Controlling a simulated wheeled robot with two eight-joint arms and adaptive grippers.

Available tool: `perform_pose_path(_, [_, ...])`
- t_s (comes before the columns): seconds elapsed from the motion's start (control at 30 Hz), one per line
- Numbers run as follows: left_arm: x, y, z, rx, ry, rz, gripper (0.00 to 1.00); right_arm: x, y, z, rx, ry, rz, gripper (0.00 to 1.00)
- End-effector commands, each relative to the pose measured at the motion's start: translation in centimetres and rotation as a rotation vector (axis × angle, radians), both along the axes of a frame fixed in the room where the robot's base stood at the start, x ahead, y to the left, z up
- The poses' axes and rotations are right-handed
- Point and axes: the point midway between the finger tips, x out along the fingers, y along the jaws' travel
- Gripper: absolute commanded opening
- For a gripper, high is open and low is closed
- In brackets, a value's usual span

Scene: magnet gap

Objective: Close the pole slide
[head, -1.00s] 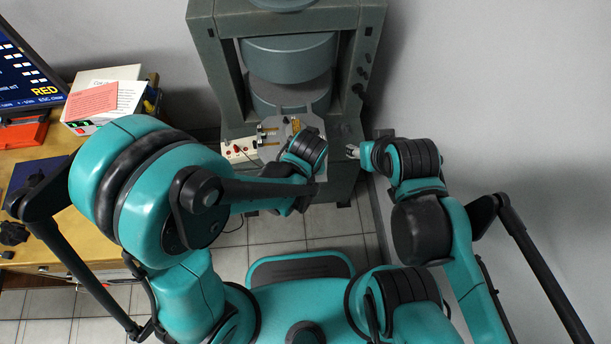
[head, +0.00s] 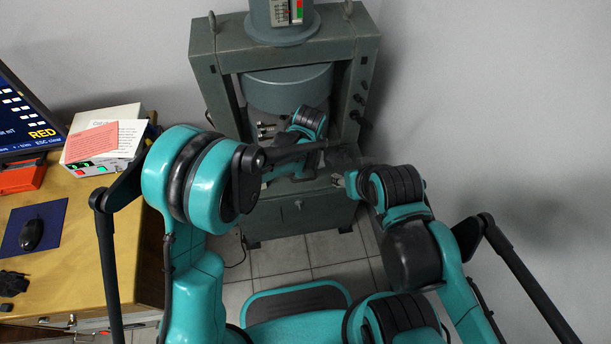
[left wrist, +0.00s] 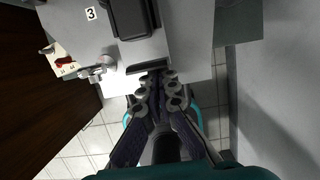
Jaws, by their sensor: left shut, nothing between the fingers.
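The grey magnet frame (head: 215,100) stands ahead, with its round upper pole (head: 290,90) above the gap. My left wrist and forearm cover much of the gap in the head view, and the left fingers are hidden there. In the left wrist view my left gripper (left wrist: 158,84) is shut and empty. Its tips are just at a thin dark bar (left wrist: 148,67) on the edge of a light grey plate (left wrist: 185,40); I cannot tell if they touch. A black block (left wrist: 133,18) sits on the plate. My right gripper (head: 339,181) is at the magnet's right front; its opening is unclear.
A small panel with a red part (left wrist: 66,63), metal knobs (left wrist: 98,72) and a label "3" (left wrist: 91,14) lie left of my left fingers. A wooden desk (head: 75,250) with a mouse (head: 32,235) stands at left. A wall is close on the right.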

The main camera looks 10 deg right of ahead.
Motion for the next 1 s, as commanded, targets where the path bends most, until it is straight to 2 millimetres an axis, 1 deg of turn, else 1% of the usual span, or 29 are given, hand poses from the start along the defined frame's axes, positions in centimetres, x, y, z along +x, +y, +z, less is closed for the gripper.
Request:
perform_pose_path(0.03, [1.0,0.1,0.0,0.000,-0.002,0.002,0.00,0.0,0.0,0.1,0.000,0.000,0.000,0.46])
perform_pose_path(0.1, [2.0,0.0,0.0,0.000,-0.002,0.000,0.00,0.0,0.0,0.1,0.000,0.000,0.000,0.46])
perform_pose_path(0.2, [3.1,0.0,0.0,0.000,-0.002,0.001,0.00,0.0,0.0,0.1,0.000,0.000,0.000,0.46])
perform_pose_path(0.33, [3.8,0.0,0.0,0.000,-0.002,0.000,0.00,0.0,0.0,0.1,0.000,0.000,0.000,0.46])
perform_pose_path(0.5, [4.1,0.0,0.0,0.000,-0.001,-0.001,0.00,0.0,0.0,0.2,0.000,0.000,0.000,0.46])
perform_pose_path(0.83, [4.1,0.0,0.0,0.000,-0.001,-0.001,0.00,0.0,0.0,0.1,0.000,0.000,0.000,0.46])
perform_pose_path(0.93, [3.8,-0.3,0.0,0.000,-0.001,0.000,0.00,0.0,0.0,0.1,0.000,0.000,0.000,0.46])
perform_pose_path(1.0, [3.2,-0.7,0.0,0.000,0.000,0.000,0.00,0.0,0.0,0.0,0.000,0.000,0.000,0.46])
